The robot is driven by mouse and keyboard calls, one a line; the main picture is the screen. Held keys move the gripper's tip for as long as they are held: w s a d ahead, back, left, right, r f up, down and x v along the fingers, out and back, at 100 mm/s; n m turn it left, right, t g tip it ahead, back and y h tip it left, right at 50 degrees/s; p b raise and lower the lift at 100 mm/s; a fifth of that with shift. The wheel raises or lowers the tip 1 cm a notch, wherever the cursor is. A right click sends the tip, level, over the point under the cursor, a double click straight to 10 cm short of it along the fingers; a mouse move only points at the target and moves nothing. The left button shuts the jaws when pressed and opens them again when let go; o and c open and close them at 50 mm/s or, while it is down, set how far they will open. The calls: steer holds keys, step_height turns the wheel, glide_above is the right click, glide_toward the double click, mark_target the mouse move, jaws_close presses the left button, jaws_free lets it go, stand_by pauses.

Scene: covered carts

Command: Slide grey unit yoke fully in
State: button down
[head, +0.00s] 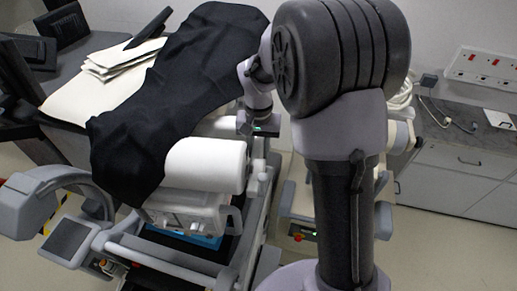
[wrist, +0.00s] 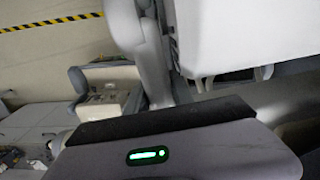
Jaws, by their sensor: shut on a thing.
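My gripper (head: 260,128) is at the end of my arm, beside the right side of the covered cart, just past the white roll. Its fingertips are hidden in the head view. In the wrist view its grey body with a lit green light (wrist: 150,156) fills the bottom. It is shut on a grey bar, taken as the grey unit yoke (wrist: 145,55), which runs up from the gripper body. The exact contact does not show. The pale grey unit (head: 188,213) sits under the white roll at the cart's front end.
A black cloth (head: 180,85) drapes over the cart, with the white roll (head: 205,165) at its front end. Grey rails (head: 160,258) and a grey curved arm (head: 40,195) stand at the front left. A cabinet (head: 455,170) is at right. Floor shows at lower right.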

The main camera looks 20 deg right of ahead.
stand_by(0.5)
steer(key=shift+w+d+r, duration=0.15)
steer(key=shift+w, duration=0.2)
steer(key=shift+w+d, duration=0.2)
steer(key=shift+w, duration=0.15)
steer(key=c, duration=1.1)
jaws_free()
steer(key=shift+s, duration=0.15)
steer(key=shift+r, duration=0.15)
step_height(320, 180, up, 17)
